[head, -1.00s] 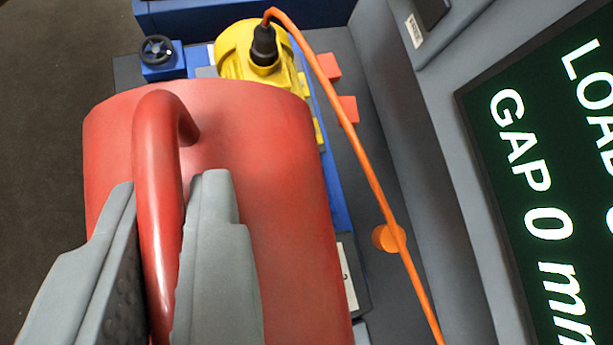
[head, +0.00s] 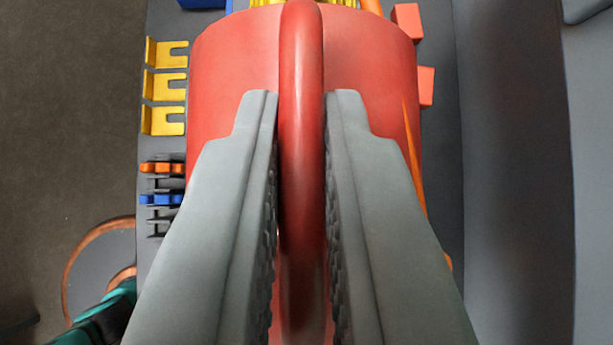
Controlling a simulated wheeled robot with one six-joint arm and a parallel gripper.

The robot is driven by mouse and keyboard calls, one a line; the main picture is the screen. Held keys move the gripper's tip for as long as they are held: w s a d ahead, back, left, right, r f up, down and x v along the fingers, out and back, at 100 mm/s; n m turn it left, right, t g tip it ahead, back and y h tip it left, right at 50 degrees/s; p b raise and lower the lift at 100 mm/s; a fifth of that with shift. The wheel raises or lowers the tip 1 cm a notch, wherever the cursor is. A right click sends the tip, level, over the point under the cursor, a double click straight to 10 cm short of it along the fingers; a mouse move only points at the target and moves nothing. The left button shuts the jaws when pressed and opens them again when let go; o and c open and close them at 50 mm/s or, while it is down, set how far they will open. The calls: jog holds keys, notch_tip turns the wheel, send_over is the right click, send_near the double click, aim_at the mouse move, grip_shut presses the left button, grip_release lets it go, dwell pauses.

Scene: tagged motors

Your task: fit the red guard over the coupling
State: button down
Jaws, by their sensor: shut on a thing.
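The red guard (head: 230,75) is a curved cover with a thick loop handle, in the upper middle of the head view. My gripper (head: 302,112) is shut on this handle, one grey finger on each side of it. A small strip of the yellow motor shows past the guard's far edge. The coupling is hidden, and I cannot tell whether the guard rests on anything beneath it.
Yellow slotted brackets (head: 165,84) lie on a grey surface at left, above orange (head: 162,168) and blue (head: 160,200) clips in a rack. Red blocks (head: 407,22) stand at upper right. An orange cable (head: 413,150) runs along the guard's right side. Dark floor is at far left.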

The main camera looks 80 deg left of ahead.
notch_tip(320, 180, down, 17)
jog(key=shift+r, duration=0.2)
dwell(0.6)
jog(key=shift+f, duration=0.1)
jog(key=c, duration=1.5)
grip_release()
jog(key=v, duration=1.2)
jog(key=shift+s, duration=0.1)
